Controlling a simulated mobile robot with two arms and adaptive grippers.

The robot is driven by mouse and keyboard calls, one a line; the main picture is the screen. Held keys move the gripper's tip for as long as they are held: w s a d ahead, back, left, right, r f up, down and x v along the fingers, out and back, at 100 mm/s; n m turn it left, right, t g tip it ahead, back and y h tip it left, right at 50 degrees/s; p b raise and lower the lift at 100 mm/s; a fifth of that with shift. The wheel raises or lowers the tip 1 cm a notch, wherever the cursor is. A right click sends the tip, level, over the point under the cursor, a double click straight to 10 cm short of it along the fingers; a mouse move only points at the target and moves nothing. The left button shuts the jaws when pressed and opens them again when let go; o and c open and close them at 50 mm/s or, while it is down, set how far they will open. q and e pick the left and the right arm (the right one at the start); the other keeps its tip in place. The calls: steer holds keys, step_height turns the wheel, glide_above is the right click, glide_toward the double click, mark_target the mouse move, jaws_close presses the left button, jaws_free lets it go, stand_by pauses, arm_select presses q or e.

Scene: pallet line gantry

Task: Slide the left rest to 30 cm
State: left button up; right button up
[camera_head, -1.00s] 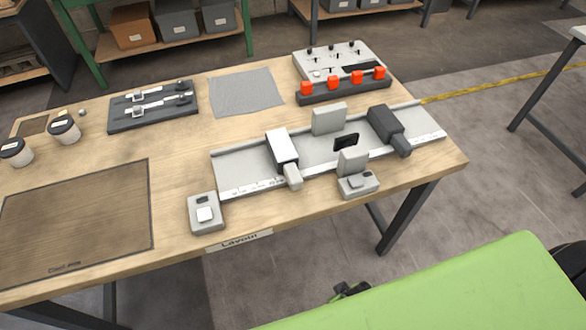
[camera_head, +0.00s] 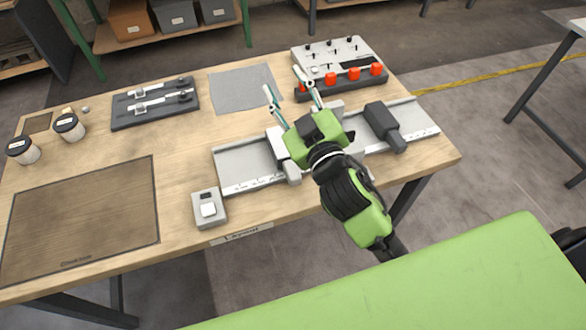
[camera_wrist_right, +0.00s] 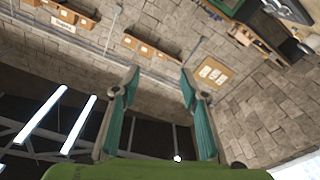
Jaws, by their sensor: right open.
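The left rest (camera_head: 275,140), a white-topped block with a grey lever (camera_head: 292,172), sits on the grey ruled rail (camera_head: 243,160) in the head view. A dark right rest (camera_head: 382,122) sits farther right on the same rail. My right gripper (camera_head: 284,91) is open and empty, raised above the rail beside the left rest, its fingers pointing up and away. My right arm hides the middle of the rail. The right wrist view shows the open fingers (camera_wrist_right: 153,82) with nothing between them. My left gripper is not in view.
A small grey box with a white button (camera_head: 208,208) stands at the rail's left front. Behind are a grey control panel (camera_head: 330,55), a strip with red knobs (camera_head: 352,76) and a dark slide fixture (camera_head: 155,104). The brown mat (camera_head: 85,215) is clear.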

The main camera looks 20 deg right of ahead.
steer(key=s+a+r+n+g+y, duration=0.2)
steer(key=a+r+n+y, duration=0.5)
steer(key=a+n+y, duration=0.1)
steer(key=s+a+r+n+g+y, duration=0.1)
steer(key=s+a+r+n+y, duration=0.1)
steer(key=a+r+n+y, duration=0.6)
steer(key=s+a+f+n+g+y, duration=0.3)
steer(key=s+a+n+g+y, duration=0.15)
steer(key=a+n+g, duration=0.4)
steer(key=n+g+h, duration=0.6)
steer(key=g+h, duration=0.1)
steer(key=h, duration=1.5)
glide_toward(293, 171)
step_height(293, 171, down, 10)
steer(key=p, duration=0.3)
steer(key=shift+w, duration=0.15)
